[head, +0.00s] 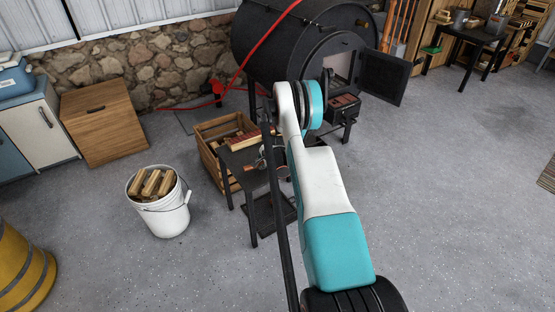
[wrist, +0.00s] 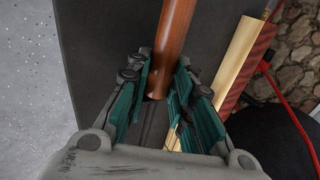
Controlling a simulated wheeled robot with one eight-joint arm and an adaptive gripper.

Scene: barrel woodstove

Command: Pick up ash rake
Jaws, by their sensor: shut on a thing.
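In the wrist view a round, reddish-brown wooden handle, which I take for the ash rake's (wrist: 174,40), runs from the top edge down between my fingers. My gripper (wrist: 164,76) has its green-padded fingers on either side of the handle's near end and is shut on it. The rake's head is out of the wrist view. In the head view my gripper (head: 266,157) is a small grey shape over the dark side table (head: 239,160), partly hidden by my arm. I cannot make out the rake clearly there.
A wooden crate (head: 207,145) stands behind the table, with kindling (head: 246,141) beside my gripper. The black barrel stove (head: 283,45) stands behind, its door (head: 384,78) open. A white bucket of split wood (head: 166,217) is at left. Floor at right is clear.

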